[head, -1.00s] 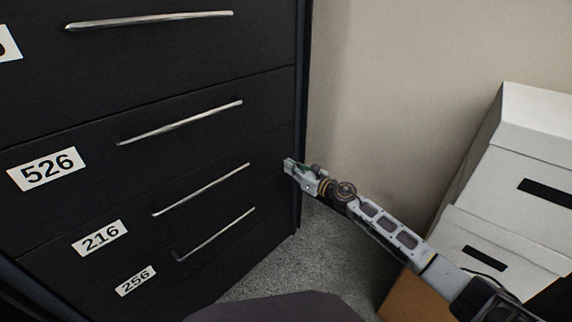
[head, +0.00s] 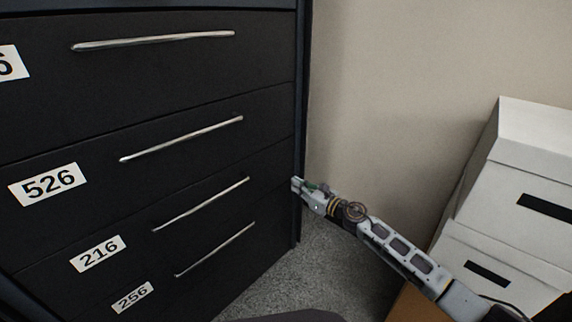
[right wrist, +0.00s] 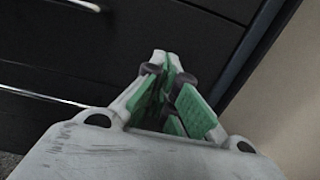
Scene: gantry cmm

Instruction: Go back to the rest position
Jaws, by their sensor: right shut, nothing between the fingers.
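My right gripper (head: 298,184) is at the right front edge of a black drawer cabinet (head: 268,95) in the head view. In the right wrist view my right gripper (right wrist: 165,62) has its green-padded fingers together with nothing between them. The cabinet front (right wrist: 200,45) is behind the fingers there; I cannot tell whether they touch it. The drawers have long silver handles and white labels, among them 526 (head: 50,185), 216 (head: 98,253) and 256 (head: 132,297). The drawers in view look shut. My left gripper is not in view.
White boxes (head: 500,215) with black slots are stacked at the right, close to my right arm, with a brown box (head: 408,303) below. A beige wall (head: 400,90) stands behind. Grey carpet (head: 310,250) shows free between cabinet and boxes.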

